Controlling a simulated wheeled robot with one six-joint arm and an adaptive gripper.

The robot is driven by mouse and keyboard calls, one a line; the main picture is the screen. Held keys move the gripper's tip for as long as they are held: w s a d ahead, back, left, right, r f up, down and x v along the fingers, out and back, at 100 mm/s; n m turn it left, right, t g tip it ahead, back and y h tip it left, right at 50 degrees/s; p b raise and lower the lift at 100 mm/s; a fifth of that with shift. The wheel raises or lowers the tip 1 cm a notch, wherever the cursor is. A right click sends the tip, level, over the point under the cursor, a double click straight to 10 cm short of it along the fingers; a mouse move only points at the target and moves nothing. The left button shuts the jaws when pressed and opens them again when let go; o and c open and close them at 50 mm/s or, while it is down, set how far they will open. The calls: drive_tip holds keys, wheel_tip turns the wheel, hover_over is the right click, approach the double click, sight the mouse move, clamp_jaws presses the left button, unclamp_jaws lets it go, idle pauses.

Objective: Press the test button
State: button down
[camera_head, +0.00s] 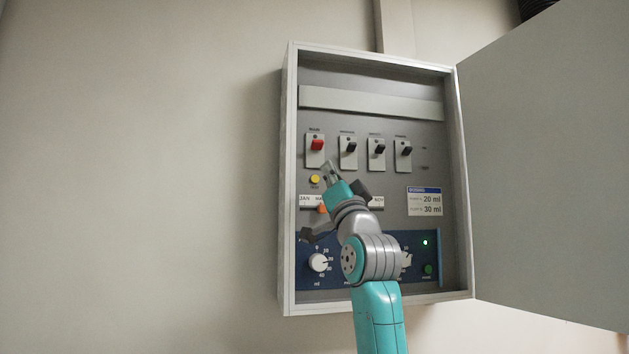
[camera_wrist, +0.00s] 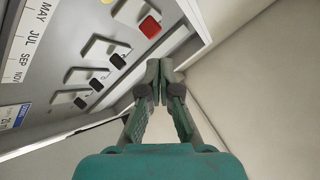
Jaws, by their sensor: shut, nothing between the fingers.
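A small round yellow button (camera_head: 314,180) sits on the panel of the open wall cabinet, below a red switch (camera_head: 317,144). A tiny label under the button is too small to read surely. My gripper (camera_head: 330,170) is shut and empty, its tips just right of and slightly above the button in the head view. Whether they touch the panel cannot be told there. In the wrist view, the shut fingertips (camera_wrist: 160,66) point toward the cabinet's side, with the red switch (camera_wrist: 150,26) up and left of them. A yellow bit (camera_wrist: 106,2) shows at the top edge.
Three black switches (camera_head: 377,148) stand in a row right of the red one. My arm covers part of a month strip (camera_head: 377,202) and the blue lower panel (camera_head: 330,282), which has a white knob (camera_head: 319,262). The open cabinet door (camera_head: 545,170) stands at right.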

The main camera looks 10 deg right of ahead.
drive_tip(key=shift+w, duration=4.35)
drive_tip(key=shift+w, duration=0.4)
drive_tip(key=shift+w, duration=0.35)
drive_tip(key=shift+s, duration=0.75)
drive_tip(key=shift+s, duration=0.1)
drive_tip(key=shift+s, duration=2.4)
